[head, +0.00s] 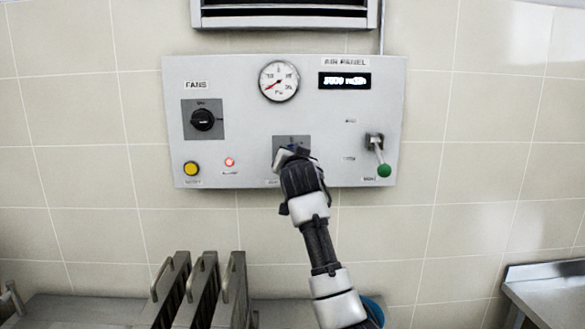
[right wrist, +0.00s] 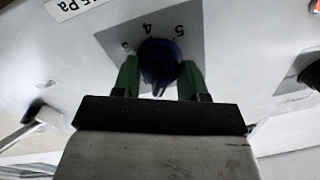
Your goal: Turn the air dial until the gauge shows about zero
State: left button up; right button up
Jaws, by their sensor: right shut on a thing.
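The air panel (head: 235,80) is a grey box on the tiled wall. Its round white gauge (head: 279,82) has a red needle pointing to the lower left; the scale numbers are too small to read surely. The air dial is a dark blue knob on a grey square plate below the gauge, mostly hidden by my gripper in the head view. In the right wrist view the dial (right wrist: 160,62) sits between two green fingers, with numbers such as 4 and 5 beside it. My right gripper (head: 292,152) is shut on the dial, also in the right wrist view (right wrist: 158,78).
A black fan switch (head: 203,120), a yellow button (head: 191,169) and a red lamp (head: 229,162) are on the panel's left. Metal filter-like racks (head: 199,290) stand below.

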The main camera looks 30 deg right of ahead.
jog(key=m+b, duration=0.1)
jog(key=m, duration=0.2)
jog(key=shift+f, duration=0.2)
jog(key=m, duration=0.3)
jog(key=shift+b, duration=0.35)
jog(key=m, duration=0.2)
jog(key=shift+m+h, duration=0.3)
jog(key=shift+h, duration=0.1)
jog(key=shift+m+p, duration=0.45)
jog(key=shift+m, duration=1.15)
jog(key=o, duration=0.9)
jog(key=shift+h, duration=0.3)
